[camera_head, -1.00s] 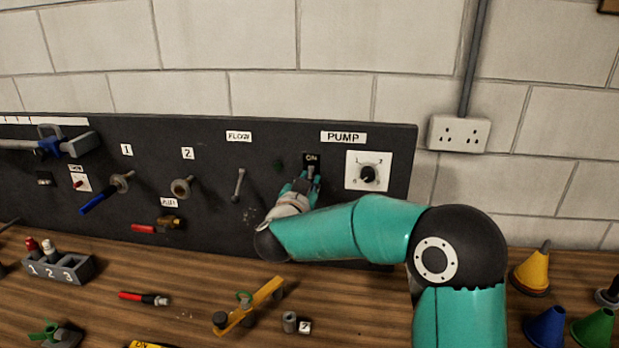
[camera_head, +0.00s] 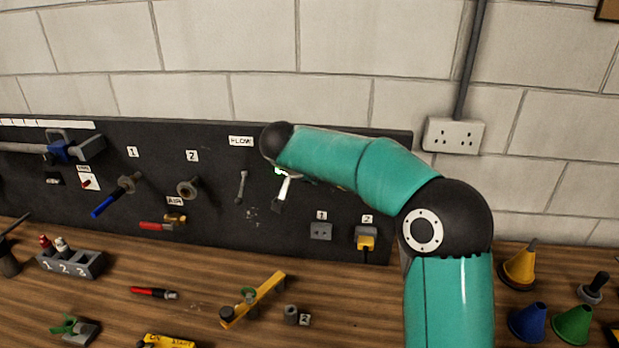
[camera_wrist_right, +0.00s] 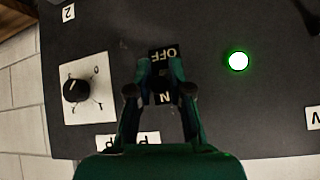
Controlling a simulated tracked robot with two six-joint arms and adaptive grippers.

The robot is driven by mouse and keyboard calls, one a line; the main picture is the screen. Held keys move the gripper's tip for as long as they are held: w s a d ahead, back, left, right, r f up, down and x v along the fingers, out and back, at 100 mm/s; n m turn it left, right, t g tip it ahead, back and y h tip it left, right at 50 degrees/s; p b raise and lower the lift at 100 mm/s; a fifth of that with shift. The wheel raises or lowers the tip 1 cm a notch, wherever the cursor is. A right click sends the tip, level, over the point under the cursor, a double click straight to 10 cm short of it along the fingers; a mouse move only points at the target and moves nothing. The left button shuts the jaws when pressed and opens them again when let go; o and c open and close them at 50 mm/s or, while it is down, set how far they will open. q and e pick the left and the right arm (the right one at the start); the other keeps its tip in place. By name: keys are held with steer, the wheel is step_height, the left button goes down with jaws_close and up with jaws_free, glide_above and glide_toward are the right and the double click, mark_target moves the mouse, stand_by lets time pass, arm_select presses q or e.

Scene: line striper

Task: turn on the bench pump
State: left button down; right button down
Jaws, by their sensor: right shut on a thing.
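The bench pump switch has a black plate (camera_wrist_right: 164,53) marked OFF at one end and ON, partly covered, at the other; the wrist view shows it upside down. My right gripper (camera_wrist_right: 160,75) is shut on the switch lever, which is mostly hidden between the fingertips. A round lamp (camera_wrist_right: 238,61) beside the switch glows bright green; its glow also shows in the head view (camera_head: 279,171). Part of the PUMP label (camera_wrist_right: 128,141) shows behind the gripper. In the head view my right arm covers the switch. My left gripper is not in view.
A white dial plate (camera_wrist_right: 100,88) with a black knob is beside the switch. Below my arm are a grey socket (camera_head: 321,231) and a yellow plug (camera_head: 366,240). The FLOW lever (camera_head: 241,187) is to the left. Loose tools lie on the wooden bench (camera_head: 200,290).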

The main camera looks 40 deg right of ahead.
steer(key=shift+w+d+r+y, duration=0.1)
steer(key=shift+w+r+y, duration=0.05)
steer(key=shift+r+y, duration=0.25)
steer(key=shift+g, duration=0.3)
steer(key=c, duration=1.3)
jaws_free()
steer(key=shift+o, duration=1.1)
steer(key=shift+f, duration=0.1)
steer(key=v, duration=1.2)
